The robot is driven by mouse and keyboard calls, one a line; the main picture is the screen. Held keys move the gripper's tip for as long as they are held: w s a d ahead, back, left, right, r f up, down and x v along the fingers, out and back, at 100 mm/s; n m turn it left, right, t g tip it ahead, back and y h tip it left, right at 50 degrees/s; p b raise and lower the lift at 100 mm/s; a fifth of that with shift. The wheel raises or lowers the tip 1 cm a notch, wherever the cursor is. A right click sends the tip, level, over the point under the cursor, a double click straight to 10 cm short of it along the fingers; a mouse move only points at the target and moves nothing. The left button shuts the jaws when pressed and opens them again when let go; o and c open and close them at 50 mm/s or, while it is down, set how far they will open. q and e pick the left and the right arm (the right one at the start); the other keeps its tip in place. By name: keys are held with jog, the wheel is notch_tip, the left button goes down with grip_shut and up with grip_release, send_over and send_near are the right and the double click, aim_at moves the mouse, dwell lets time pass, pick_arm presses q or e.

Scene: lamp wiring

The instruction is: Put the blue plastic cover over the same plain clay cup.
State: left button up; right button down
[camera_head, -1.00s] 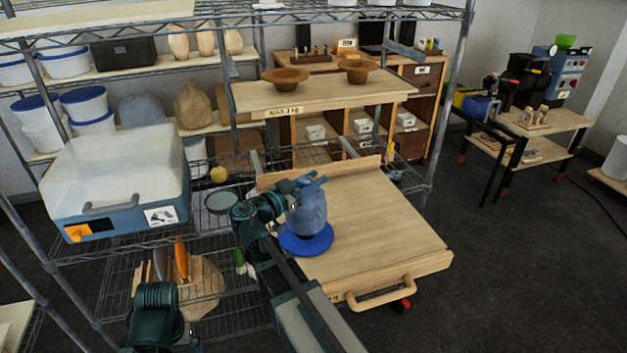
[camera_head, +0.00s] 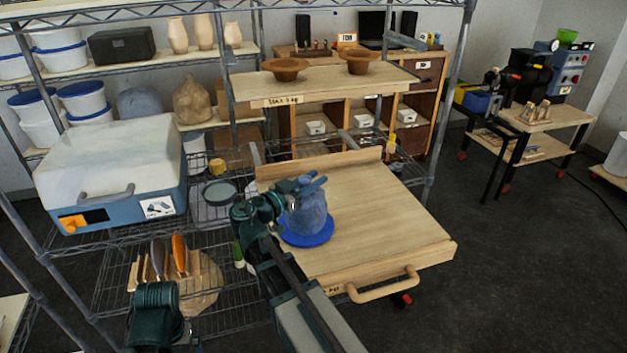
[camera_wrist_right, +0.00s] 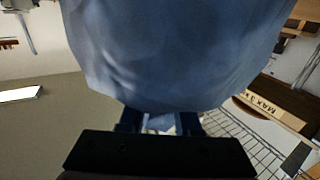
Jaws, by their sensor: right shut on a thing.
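The blue plastic cover (camera_head: 307,217) is a crumpled, bag-like blue shape over the round blue disc (camera_head: 293,239) on the wooden board. My right gripper (camera_head: 303,189) is at the top of the cover and shut on it. In the right wrist view the cover (camera_wrist_right: 175,50) fills the upper middle, its gathered end between the fingers of the gripper (camera_wrist_right: 160,124). The clay cup cannot be seen; whether it is under the cover cannot be told. The cover's lower edge looks close to the disc; contact is unclear.
The wooden board (camera_head: 385,220) is bare right of the disc, with a handle (camera_head: 383,286) in front. A blue-and-white box (camera_head: 110,175) stands on the wire rack at left. Two brown bowls (camera_head: 286,69) (camera_head: 358,62) stand on the shelf behind.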

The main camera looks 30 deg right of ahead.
jog(key=shift+f+b, duration=0.35)
jog(key=shift+f, duration=0.05)
jog(key=c, duration=0.5)
grip_release()
jog(key=v, duration=1.3)
jog(key=shift+a, duration=0.4)
